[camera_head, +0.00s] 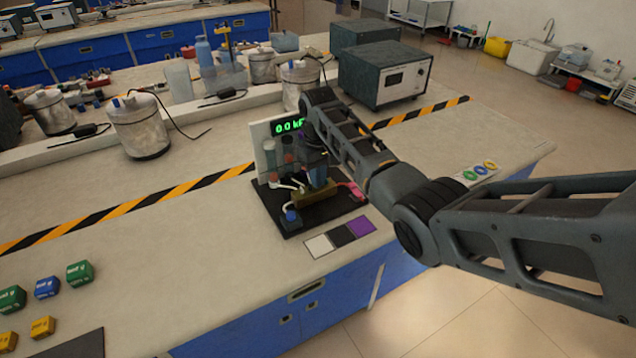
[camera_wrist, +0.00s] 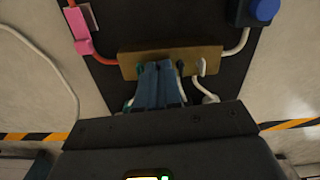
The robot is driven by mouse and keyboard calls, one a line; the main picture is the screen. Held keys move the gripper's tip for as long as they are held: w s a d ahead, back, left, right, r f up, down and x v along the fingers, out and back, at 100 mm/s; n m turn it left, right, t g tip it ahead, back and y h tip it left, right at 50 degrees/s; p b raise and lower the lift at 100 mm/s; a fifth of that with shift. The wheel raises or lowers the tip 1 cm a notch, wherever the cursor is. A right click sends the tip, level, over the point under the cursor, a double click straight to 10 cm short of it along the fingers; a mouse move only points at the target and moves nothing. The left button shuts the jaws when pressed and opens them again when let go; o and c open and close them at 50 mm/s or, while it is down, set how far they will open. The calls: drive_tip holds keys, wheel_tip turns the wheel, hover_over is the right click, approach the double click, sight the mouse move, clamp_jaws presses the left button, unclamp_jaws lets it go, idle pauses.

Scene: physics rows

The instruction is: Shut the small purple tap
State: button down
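A brass block (camera_head: 314,197) with small taps stands on a dark board at the bench's front; it also shows in the wrist view (camera_wrist: 128,63). A white tap (camera_wrist: 201,67) and a dark tap (camera_wrist: 180,68) sit on its right half in the wrist view. My gripper (camera_wrist: 158,66) points at the block's middle, its blue fingers close together at the block. In the head view my gripper (camera_head: 318,178) is just above the block, partly hidden by my arm. I cannot make out a purple tap; the fingers cover part of the block.
A display panel (camera_head: 262,145) and tubes stand behind the block. A pink clip (camera_head: 353,190) and a blue knob (camera_head: 291,218) flank it, with hoses attached. A white, black and purple card (camera_head: 340,236) lies in front.

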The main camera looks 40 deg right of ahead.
drive_tip(key=c, duration=1.6)
unclamp_jaws()
drive_tip(key=shift+m, duration=0.3)
drive_tip(key=shift+r, duration=0.1)
drive_tip(key=shift+r, duration=3.45)
